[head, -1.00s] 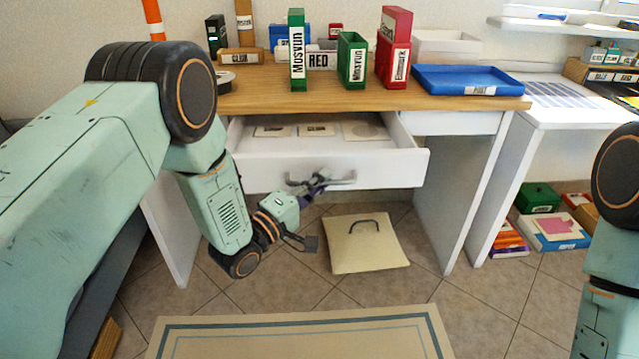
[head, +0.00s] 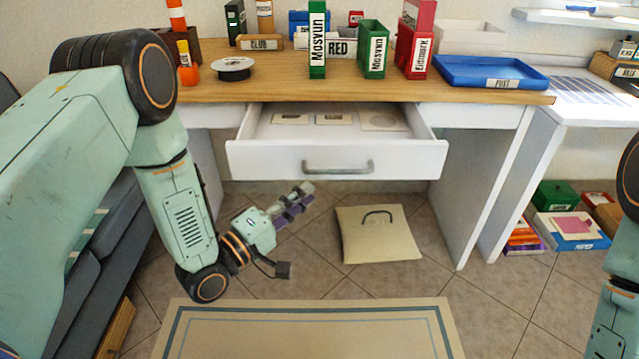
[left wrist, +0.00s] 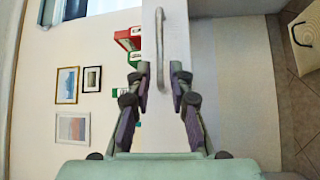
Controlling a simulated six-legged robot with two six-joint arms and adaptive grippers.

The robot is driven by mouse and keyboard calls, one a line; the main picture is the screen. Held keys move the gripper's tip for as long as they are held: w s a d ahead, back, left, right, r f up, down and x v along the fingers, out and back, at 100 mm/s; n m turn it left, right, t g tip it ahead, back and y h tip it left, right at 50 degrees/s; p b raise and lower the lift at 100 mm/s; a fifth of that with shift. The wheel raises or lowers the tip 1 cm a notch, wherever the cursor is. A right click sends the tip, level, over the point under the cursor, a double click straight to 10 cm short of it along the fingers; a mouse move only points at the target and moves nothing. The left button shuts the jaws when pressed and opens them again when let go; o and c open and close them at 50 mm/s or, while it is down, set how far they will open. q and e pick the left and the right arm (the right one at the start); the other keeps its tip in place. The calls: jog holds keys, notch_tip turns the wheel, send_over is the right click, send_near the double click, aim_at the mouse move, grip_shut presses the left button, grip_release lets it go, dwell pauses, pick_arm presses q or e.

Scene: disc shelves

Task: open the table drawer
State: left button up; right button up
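The white table drawer (head: 255,160) stands pulled out from under the wooden table top (head: 430,95). Flat labelled cards lie inside it. Its grey bar handle (head: 338,167) is on the front and is clear of my gripper. My left gripper (head: 303,194) is below and left of the handle, apart from it. In the left wrist view, my left gripper (left wrist: 160,80) has its fingers spread with nothing held, and the handle (left wrist: 159,45) shows beyond the gap between them. Part of my right arm shows at the right edge of the head view, but its gripper is out of view.
A beige bag-like square (head: 375,245) lies on the tiled floor below the drawer, with a mat (head: 310,330) in front. Binders, a blue tray (head: 490,72) and a white disc spool (head: 233,66) stand on the table. Boxes sit on the floor at right.

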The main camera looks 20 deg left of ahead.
pick_arm(q)
jog(key=shift+v, duration=1.15)
jog(key=s+a+f+m+g+y+p, duration=0.15)
jog(key=s+f+m+g+y, duration=0.6)
jog(key=f, duration=0.75)
jog(key=s+a+m+g+y+p, duration=0.2)
jog(key=s+g, duration=0.7)
jog(key=s, duration=1.6)
jog(key=shift+f+m+p, duration=0.15)
jog(key=shift+m+p, duration=0.2)
jog(key=shift+p, duration=0.8)
